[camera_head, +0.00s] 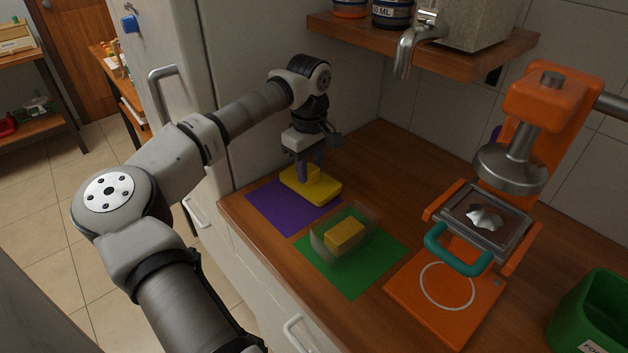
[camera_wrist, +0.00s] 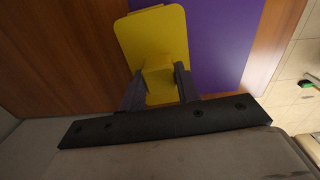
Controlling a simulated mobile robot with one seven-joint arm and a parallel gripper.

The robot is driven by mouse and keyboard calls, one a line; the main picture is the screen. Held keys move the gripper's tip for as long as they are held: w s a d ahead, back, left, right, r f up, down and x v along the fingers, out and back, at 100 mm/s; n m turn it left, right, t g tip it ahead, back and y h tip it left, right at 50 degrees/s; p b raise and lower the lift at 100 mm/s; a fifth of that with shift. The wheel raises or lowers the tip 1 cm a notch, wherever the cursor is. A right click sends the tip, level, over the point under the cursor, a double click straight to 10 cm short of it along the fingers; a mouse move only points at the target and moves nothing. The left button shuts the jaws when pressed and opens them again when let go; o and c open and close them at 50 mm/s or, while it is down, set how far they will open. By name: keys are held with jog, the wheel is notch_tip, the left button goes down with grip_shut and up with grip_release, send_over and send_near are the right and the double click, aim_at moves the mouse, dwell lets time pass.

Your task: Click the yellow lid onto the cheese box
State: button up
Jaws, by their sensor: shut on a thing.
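The yellow lid (camera_head: 322,192) is a flat slab with a raised block handle. It is at the purple mat (camera_head: 270,208), partly over its right edge; I cannot tell whether it touches the surface. My gripper (camera_head: 309,168) is above the lid, pointing down, shut on its handle. In the wrist view the lid (camera_wrist: 157,35) extends beyond the fingers (camera_wrist: 159,85), which are on both sides of the handle. The cheese box (camera_head: 369,226) is clear-walled and open on top, with a yellow cheese block (camera_head: 344,234) inside. It stands on the green mat (camera_head: 352,280), right of and nearer than the lid.
An orange press (camera_head: 545,115) with a teal handle (camera_head: 455,258) stands to the right. A green bin (camera_head: 590,310) is at the lower right. A wooden shelf (camera_head: 460,62) with a tap (camera_head: 405,52) hangs above. The counter (camera_head: 385,160) behind the mats is clear.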

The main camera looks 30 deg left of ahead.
aim_at(310, 168)
jog(key=shift+r+p, duration=1.35)
jog(key=shift+r, duration=0.9)
jog(key=shift+s+d+r+m, duration=0.1)
jog(key=shift+s+d+m, duration=0.1)
jog(key=shift+m, duration=0.1)
jog(key=s+d+r+m, duration=0.1)
jog(key=s+d+m, duration=0.2)
jog(key=m, duration=0.3)
jog(key=s+d+r+m+b, duration=0.1)
jog(key=s+d+m, duration=0.3)
jog(key=d+m, duration=0.1)
jog(key=s+d+r+m+b, duration=0.1)
jog(key=s+d+m, duration=0.2)
jog(key=d+m, duration=0.2)
jog(key=shift+s+r+m, duration=0.1)
jog(key=shift+s+m, duration=0.1)
jog(key=shift+m, duration=0.6)
jog(key=shift+s+r+m, duration=0.1)
jog(key=shift+s+m, duration=0.1)
jog(key=shift+m, duration=0.6)
jog(key=shift+f+b, duration=0.75)
jog(key=shift+b, duration=0.25)
jog(key=shift+f+b, duration=0.2)
jog(key=shift+b, duration=0.5)
